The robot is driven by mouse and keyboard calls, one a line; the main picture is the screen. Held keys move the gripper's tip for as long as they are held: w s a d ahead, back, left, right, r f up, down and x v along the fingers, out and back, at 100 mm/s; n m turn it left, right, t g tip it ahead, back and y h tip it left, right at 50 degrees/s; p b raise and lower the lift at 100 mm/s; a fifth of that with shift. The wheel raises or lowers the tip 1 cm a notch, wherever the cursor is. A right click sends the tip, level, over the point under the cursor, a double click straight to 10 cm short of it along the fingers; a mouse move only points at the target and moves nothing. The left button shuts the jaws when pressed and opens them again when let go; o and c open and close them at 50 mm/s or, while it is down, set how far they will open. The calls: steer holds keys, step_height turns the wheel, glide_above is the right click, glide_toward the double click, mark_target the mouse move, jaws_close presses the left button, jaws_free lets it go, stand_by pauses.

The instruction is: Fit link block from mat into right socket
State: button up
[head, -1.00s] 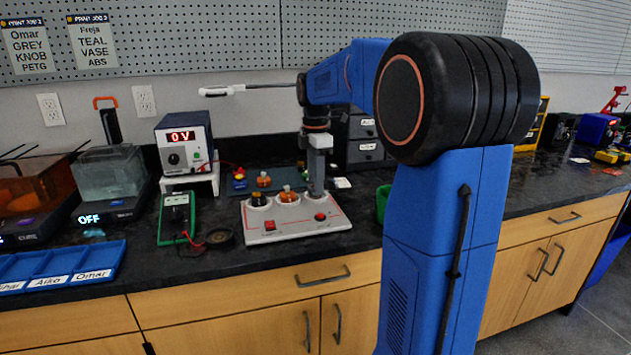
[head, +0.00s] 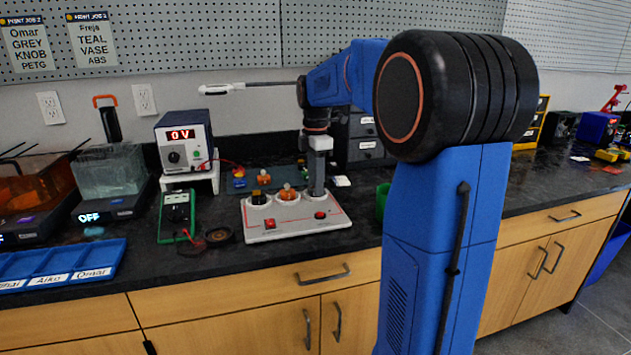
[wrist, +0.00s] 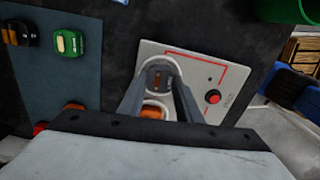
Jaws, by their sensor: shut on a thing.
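A white socket panel (head: 295,229) lies on the dark bench, with a dark piece in its left socket (head: 258,198) and an orange-topped piece in its middle socket (head: 287,195). My gripper (head: 317,190) points straight down over the right socket. In the wrist view, my gripper (wrist: 159,82) has its fingers close together at the white rim of the right socket (wrist: 165,60). It is shut on a dark, brownish link block (wrist: 159,77), mostly hidden by the fingers. I cannot tell how deep the block sits. An orange piece (wrist: 153,111) shows below it.
The blue-grey mat (wrist: 40,80) behind the panel holds other pieces, including a green one (wrist: 68,43) and a dark one (wrist: 18,34). A red button (wrist: 213,96) is beside the right socket. A multimeter (head: 177,215), power supply (head: 183,140) and green bin (head: 382,200) stand near.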

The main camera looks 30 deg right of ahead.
steer(key=shift+f, duration=0.1)
steer(key=o, duration=0.7)
steer(key=shift+o, duration=0.2)
step_height(320, 180, up, 11)
stand_by(0.8)
stand_by(0.5)
steer(key=s+a+f+m+t, duration=0.1)
steer(key=s+a+f+m, duration=0.3)
steer(key=s, duration=0.4)
steer(key=s+a+f+m+t, duration=0.1)
steer(key=s+a+f+m, duration=0.1)
steer(key=s+a+m, duration=0.4)
steer(key=s+a+f+m+t, duration=0.1)
steer(key=s+a+f+m, duration=0.2)
steer(key=s+f, duration=0.4)
steer(key=s+a+f+m+t, duration=0.1)
steer(key=s+a+f+m, duration=0.1)
steer(key=s+f, duration=0.5)
steer(key=shift+s+a+f+m+t, duration=0.2)
steer(key=shift+s+a+m+t, duration=0.2)
steer(key=shift+s, duration=0.75)
